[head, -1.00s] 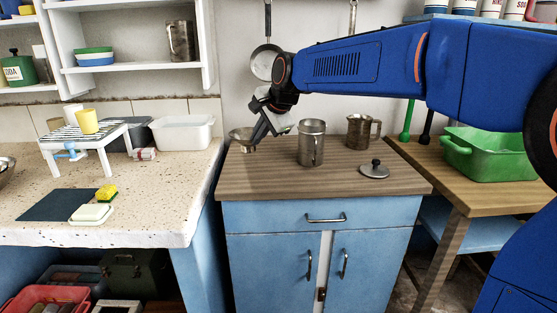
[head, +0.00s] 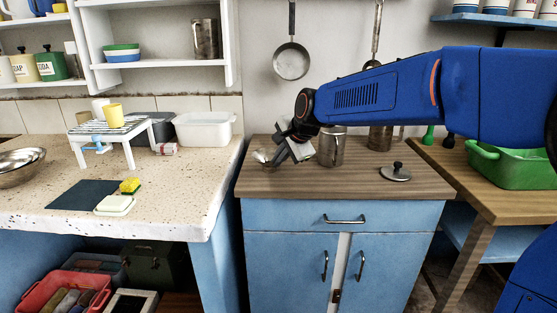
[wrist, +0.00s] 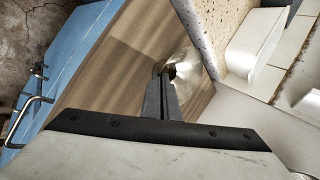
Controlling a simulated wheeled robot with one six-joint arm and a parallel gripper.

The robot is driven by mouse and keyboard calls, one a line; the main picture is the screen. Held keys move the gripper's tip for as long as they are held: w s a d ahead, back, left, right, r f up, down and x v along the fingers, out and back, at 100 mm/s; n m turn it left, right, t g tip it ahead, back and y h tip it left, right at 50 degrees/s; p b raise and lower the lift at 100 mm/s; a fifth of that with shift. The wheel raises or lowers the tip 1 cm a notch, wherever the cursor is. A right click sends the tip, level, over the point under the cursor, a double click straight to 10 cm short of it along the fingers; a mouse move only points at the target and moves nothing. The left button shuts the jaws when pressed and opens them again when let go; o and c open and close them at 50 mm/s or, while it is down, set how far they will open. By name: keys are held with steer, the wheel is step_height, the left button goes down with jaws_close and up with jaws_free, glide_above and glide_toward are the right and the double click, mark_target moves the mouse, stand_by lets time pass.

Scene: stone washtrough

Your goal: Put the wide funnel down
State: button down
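The wide funnel (head: 264,156) is a shiny metal cone at the left end of the wooden cabinet top (head: 300,185). In the wrist view the funnel (wrist: 190,65) lies at the fingertips, with its dark opening just past them. My gripper (head: 277,157) points down and left; in the wrist view its fingers (wrist: 164,85) are close together on the near part of the funnel. The funnel is at or just above the wood; I cannot tell whether it touches. The gripper partly hides its right side in the head view.
A metal mug (head: 331,147) stands close right of my gripper. Another metal vessel (head: 380,138) stands behind, partly hidden by my arm. A knobbed lid (head: 396,173) lies at right. The front of the wood is clear. The speckled stone counter (head: 185,205) adjoins at left.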

steer(key=c, duration=2.5)
jaws_free()
steer(key=shift+f, duration=0.1)
steer(key=o, duration=0.5)
steer(key=shift+c, duration=0.2)
steer(key=shift+s+d+r, duration=0.1)
steer(key=shift+r, duration=0.25)
steer(key=v, duration=1.2)
steer(key=s+d+f+n+h, duration=0.1)
steer(key=s+d+f+n, duration=0.2)
steer(key=s+d+f, duration=0.3)
steer(key=s+d+f+n+g+h, duration=0.1)
steer(key=s+d+f+n, duration=0.3)
steer(key=s, duration=1.1)
steer(key=s+d+f+n+h, duration=0.2)
steer(key=s+d+f+n, duration=0.2)
steer(key=s+d+f, duration=0.6)
steer(key=s+d, duration=0.1)
steer(key=d, duration=0.3)
steer(key=shift+s+d+f+g, duration=0.15)
steer(key=shift+s+f+g, duration=0.05)
steer(key=shift+f+g, duration=0.1)
steer(key=shift+r, duration=0.1)
